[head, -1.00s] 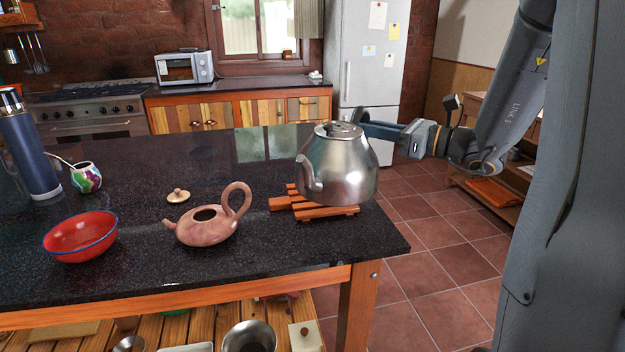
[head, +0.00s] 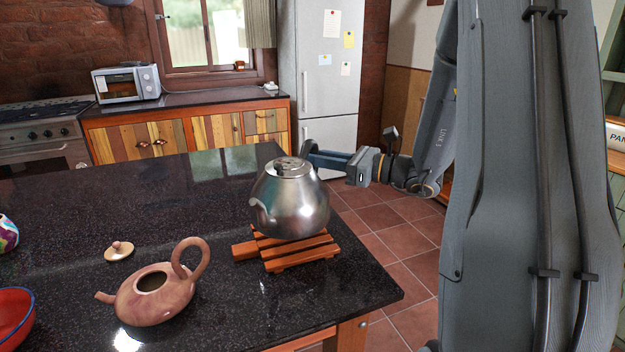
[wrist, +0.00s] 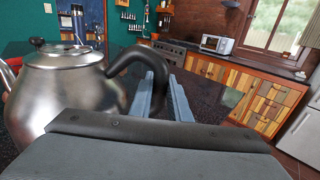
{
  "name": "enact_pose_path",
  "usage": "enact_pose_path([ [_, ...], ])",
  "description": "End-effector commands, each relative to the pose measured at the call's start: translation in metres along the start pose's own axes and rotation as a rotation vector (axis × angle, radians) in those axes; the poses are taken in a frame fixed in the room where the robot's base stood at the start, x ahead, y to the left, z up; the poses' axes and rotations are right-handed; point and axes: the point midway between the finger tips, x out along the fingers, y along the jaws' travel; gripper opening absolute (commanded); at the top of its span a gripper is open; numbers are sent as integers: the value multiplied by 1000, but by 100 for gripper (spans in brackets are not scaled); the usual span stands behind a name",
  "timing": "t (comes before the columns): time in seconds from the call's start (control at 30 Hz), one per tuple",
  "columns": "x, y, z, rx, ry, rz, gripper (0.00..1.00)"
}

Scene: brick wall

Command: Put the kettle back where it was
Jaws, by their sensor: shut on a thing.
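The steel kettle (head: 290,204) is upright at the right end of the dark counter, over an orange wooden slatted trivet (head: 300,260). I cannot tell whether its base touches the slats. My gripper (head: 318,156) reaches in from the right behind the kettle. In the wrist view the kettle (wrist: 70,95) fills the left side, and its black handle (wrist: 125,60) curves in between the two blue-grey fingers (wrist: 163,95), which are shut on it. The kettle hides part of the trivet and the grip in the head view.
A clay teapot (head: 155,292) stands left of the trivet, its lid (head: 119,251) lying behind it. A red bowl (head: 12,318) is at the left edge.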

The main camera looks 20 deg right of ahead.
Motion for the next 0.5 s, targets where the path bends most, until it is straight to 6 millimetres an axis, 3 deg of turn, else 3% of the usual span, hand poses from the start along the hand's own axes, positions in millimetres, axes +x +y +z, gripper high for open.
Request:
enact_pose_path([
  [0.17,-1,-1,-9,2,-3,-2,0],
  [0.5,-2,-3,-44,2,-2,-4,0],
])
